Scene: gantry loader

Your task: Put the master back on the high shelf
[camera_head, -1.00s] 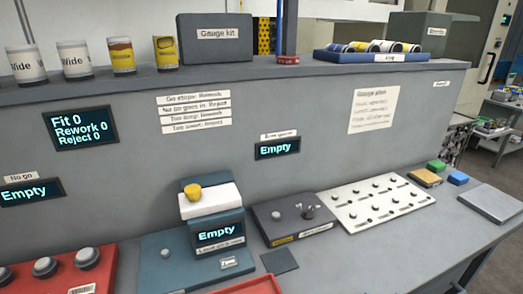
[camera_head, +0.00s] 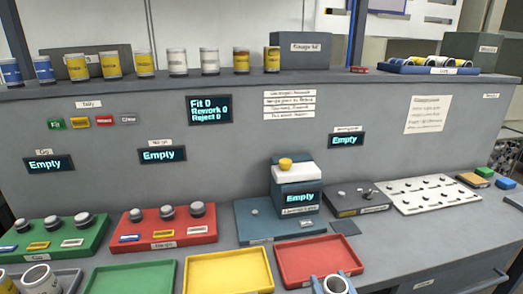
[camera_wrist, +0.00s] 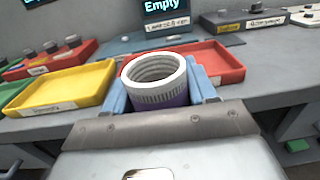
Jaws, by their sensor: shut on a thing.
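A hollow white cylinder with a ribbed rim and purple lower side (camera_wrist: 155,78) is in my gripper; I take it to be the master. It stands about upright between the two blue fingers of my gripper (camera_wrist: 160,88), which are shut on it. In the head view my gripper (camera_head: 335,288) and the cylinder's white rim (camera_head: 336,283) show at the bottom edge, in front of the red tray. The high shelf (camera_head: 340,78) is the ledge along the top of the grey panel, well above the gripper. Several blue, yellow, white and brown-banded cylinders (camera_head: 208,62) stand on it.
The shelf also bears a gauge kit box (camera_head: 304,54) and a blue tray (camera_head: 425,70) of cylinders. Below are green (camera_head: 130,278), yellow (camera_head: 228,270) and red (camera_head: 318,260) trays, and a gauge with an "Empty" display (camera_head: 297,185). A grey tray (camera_head: 72,280) with cups is bottom left.

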